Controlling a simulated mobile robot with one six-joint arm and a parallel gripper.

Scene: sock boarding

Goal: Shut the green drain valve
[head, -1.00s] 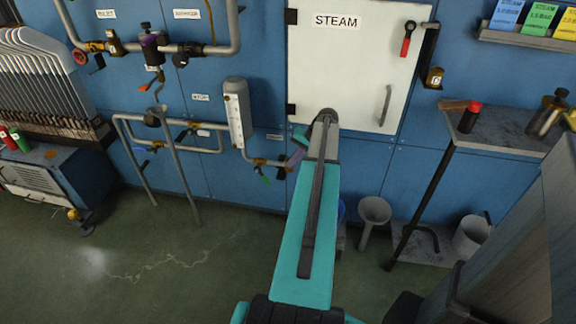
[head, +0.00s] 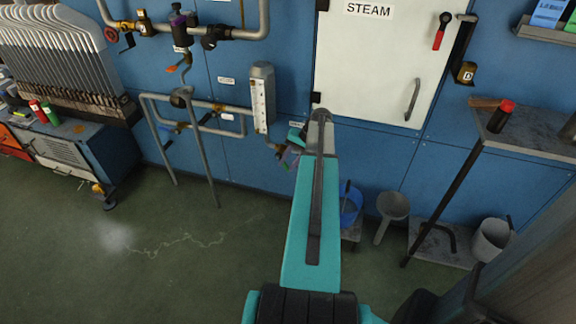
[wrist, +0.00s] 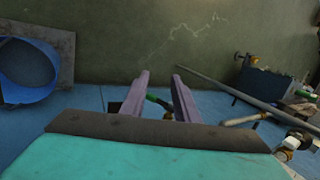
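The green drain valve handle (wrist: 158,101) shows in the wrist view, between my two purple fingers as seen in the picture. I cannot tell how deep it sits between them. My gripper (wrist: 158,82) is open, with a clear gap between the fingertips. In the head view my gripper (head: 289,158) is at the low end of the pipe below the sight glass (head: 262,97), and it hides the green handle. The brass valve body (head: 278,149) shows just beside it.
Pipes (head: 205,106) with other valves run along the blue wall at left. A white STEAM door (head: 375,60) is above my arm.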

